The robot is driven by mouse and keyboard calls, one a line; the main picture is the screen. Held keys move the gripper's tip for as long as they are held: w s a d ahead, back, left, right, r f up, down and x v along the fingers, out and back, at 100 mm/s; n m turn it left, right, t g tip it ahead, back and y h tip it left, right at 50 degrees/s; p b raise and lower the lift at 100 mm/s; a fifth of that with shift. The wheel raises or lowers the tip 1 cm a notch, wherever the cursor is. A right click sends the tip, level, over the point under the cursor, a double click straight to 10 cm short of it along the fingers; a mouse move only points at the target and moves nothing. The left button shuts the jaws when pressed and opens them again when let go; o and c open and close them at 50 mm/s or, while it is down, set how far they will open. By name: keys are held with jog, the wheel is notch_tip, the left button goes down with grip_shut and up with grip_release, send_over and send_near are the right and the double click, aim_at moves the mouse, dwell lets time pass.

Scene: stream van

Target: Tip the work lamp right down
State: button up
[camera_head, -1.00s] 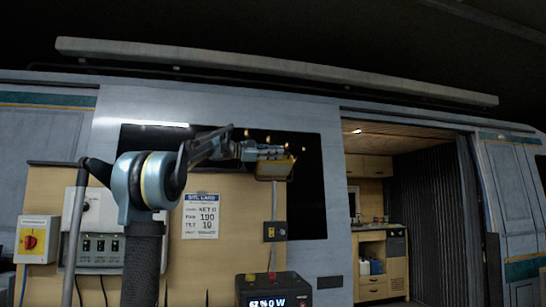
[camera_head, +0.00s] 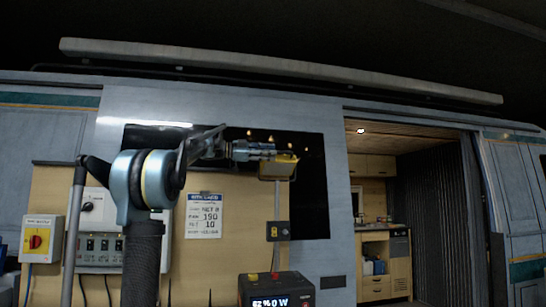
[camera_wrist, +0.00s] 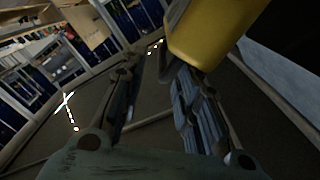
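The work lamp has a yellow head (camera_head: 279,171) on a thin grey pole, in front of the van's dark window. My gripper (camera_head: 270,151) is at the upper edge of the lamp head, coming from the left. In the wrist view the yellow lamp head (camera_wrist: 212,35) fills the top right, beyond the right finger, with a grey bracket along its left side. My gripper's fingers (camera_wrist: 157,65) are apart there, with floor visible between them. I cannot tell whether a finger touches the lamp. The lamp's lit face is not clearly seen.
A control box (camera_head: 278,231) sits on the lamp's pole. A power unit with a display (camera_head: 265,290) stands below. A red-knobbed switch box (camera_head: 38,239), a socket panel and a notice (camera_head: 203,215) are on the wooden board. The van's doorway (camera_head: 375,150) is open to the right.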

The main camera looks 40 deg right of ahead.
jog(key=v, duration=0.7)
jog(key=shift+w+a, duration=0.15)
jog(key=shift+a, duration=0.1)
jog(key=shift+f, duration=0.1)
